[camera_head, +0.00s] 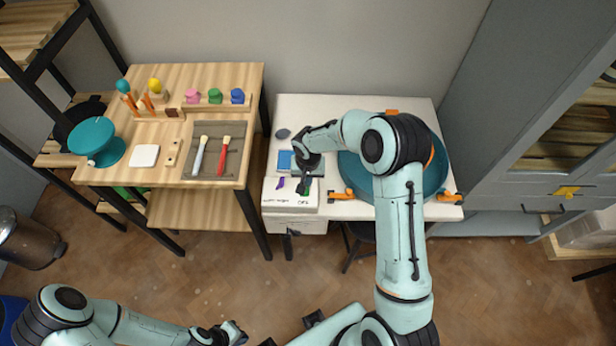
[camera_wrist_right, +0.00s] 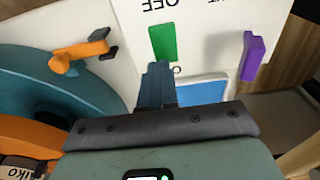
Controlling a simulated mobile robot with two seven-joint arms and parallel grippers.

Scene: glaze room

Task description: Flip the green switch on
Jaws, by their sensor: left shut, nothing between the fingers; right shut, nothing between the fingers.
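The green switch (camera_wrist_right: 162,42) stands on a white panel (camera_wrist_right: 205,15), close to upside-down "OFF" lettering in the right wrist view. In the head view the green switch (camera_head: 304,189) is partly hidden by my right gripper (camera_head: 303,183). My right gripper (camera_wrist_right: 160,70) is shut and empty, its fingertips right at the end of the green switch away from the lettering. I cannot tell whether they touch. My left gripper (camera_head: 236,333) is shut and empty, low over the floor, far from the panel.
A purple switch (camera_wrist_right: 252,57) stands beside the green one. A blue display (camera_head: 285,160) lies behind the switches. A large teal basin (camera_head: 436,178) with orange clamps (camera_head: 342,195) is to the right. A wooden table (camera_head: 200,78) with brushes and jars stands to the left.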

